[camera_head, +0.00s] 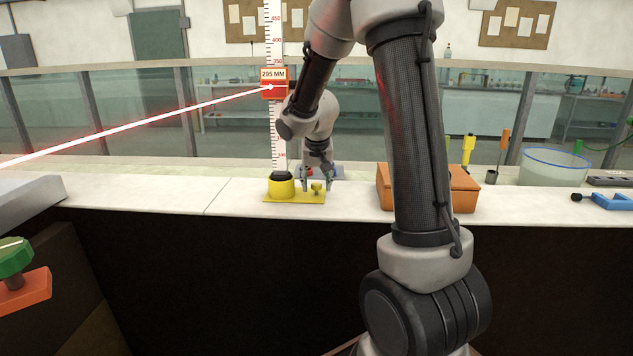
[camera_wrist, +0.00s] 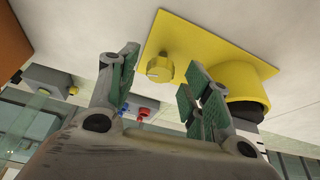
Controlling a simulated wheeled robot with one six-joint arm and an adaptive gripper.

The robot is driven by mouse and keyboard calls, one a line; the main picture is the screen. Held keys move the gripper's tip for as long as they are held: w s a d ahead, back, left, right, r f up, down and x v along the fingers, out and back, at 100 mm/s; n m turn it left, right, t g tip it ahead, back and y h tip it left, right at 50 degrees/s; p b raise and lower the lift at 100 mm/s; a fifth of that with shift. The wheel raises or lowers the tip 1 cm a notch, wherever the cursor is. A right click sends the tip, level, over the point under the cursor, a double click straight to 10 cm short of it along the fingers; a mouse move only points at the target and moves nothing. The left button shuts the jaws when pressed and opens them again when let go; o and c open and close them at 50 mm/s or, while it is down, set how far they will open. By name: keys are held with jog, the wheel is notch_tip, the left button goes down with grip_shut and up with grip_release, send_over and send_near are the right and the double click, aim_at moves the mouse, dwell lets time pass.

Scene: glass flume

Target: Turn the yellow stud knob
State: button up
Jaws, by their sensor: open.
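The yellow stud knob (camera_head: 317,187) stands on the right part of a flat yellow base plate (camera_head: 291,198) on the pale counter. A yellow round socket (camera_head: 281,188) at the plate's left end holds the foot of the tall graduated staff (camera_head: 276,130). My gripper (camera_head: 317,180) points down at the knob, with its fingers either side of it. In the wrist view the knob (camera_wrist: 160,69) shows in the gap between the open fingers of my gripper (camera_wrist: 162,80). Space shows on both sides, with no contact visible. Exact finger height is hard to tell.
A red target (camera_head: 271,88) labelled 295 MM sits on the staff, with a red beam reaching it from the left. An orange box (camera_head: 463,190) stands right of the plate. A glass tank (camera_head: 553,168) and blue clamp (camera_head: 612,201) are farther right.

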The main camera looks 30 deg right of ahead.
jog(key=shift+f, duration=0.15)
jog(key=c, duration=1)
jog(key=shift+n, duration=0.3)
jog(key=n, duration=0.2)
jog(key=n+y, duration=0.1)
jog(key=n, duration=0.1)
jog(key=n+y, duration=0.1)
jog(key=n, duration=0.1)
jog(key=shift+d+t, duration=0.35)
jog(key=shift+t, duration=0.05)
jog(key=n+y, duration=0.1)
jog(key=n, duration=0.1)
jog(key=n+y, duration=0.1)
jog(key=n, duration=0.2)
jog(key=shift+w+d+n+g+y, duration=0.1)
jog(key=shift+n+g+y, duration=0.2)
jog(key=shift+g, duration=0.1)
